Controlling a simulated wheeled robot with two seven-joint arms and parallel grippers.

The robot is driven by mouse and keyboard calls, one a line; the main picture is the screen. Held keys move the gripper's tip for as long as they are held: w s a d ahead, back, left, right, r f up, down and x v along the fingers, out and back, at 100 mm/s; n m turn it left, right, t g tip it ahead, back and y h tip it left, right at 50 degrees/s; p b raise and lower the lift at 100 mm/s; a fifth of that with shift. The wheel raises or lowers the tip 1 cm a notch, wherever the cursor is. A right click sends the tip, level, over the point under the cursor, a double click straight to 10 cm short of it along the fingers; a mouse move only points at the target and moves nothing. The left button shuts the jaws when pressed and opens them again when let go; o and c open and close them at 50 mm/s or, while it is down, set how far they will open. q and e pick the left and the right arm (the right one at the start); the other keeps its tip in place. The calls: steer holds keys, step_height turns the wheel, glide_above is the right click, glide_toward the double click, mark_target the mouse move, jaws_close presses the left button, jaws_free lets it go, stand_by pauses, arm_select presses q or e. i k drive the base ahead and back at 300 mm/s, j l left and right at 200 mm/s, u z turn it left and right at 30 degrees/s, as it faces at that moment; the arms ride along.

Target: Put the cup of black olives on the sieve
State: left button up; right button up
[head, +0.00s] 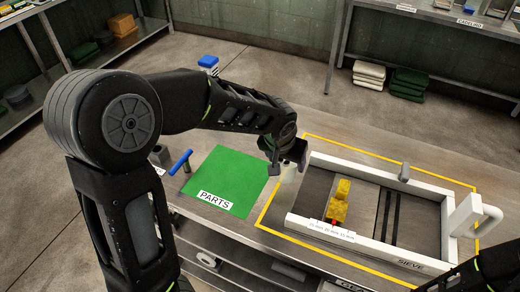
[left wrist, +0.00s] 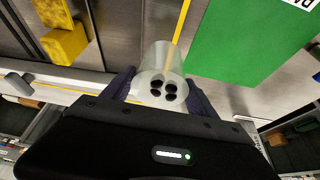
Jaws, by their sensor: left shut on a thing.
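The cup of black olives (left wrist: 163,58) is clear, with several dark olives showing inside it in the left wrist view. My left gripper (left wrist: 162,92) is shut on the cup, one dark finger on each side. In the head view my left gripper (head: 288,160) is over the table between the green mat and the sieve, and a pale bit of the cup (head: 290,174) shows below it. The sieve (head: 370,243) is a white-framed tray to the right of the gripper. The cup is outside its left wall. My right gripper is out of view.
Yellow pieces (head: 339,203) stand in the sieve's left part. A grey block (head: 404,172) is on its far rim and a white handle (head: 477,212) at its right end. A green PARTS mat (head: 228,172) and a blue-handled tool (head: 181,161) lie left. Yellow tape outlines the sieve area.

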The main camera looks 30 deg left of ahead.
mark_target(421, 247)
steer(key=k, duration=0.6)
steer(key=z, duration=2.3)
steer(key=k+j, duration=0.15)
steer(key=j, duration=0.2)
steer(key=k+j, duration=0.15)
steer(key=j, duration=0.2)
steer(key=k+j+z, duration=0.1)
steer(key=j, duration=0.25)
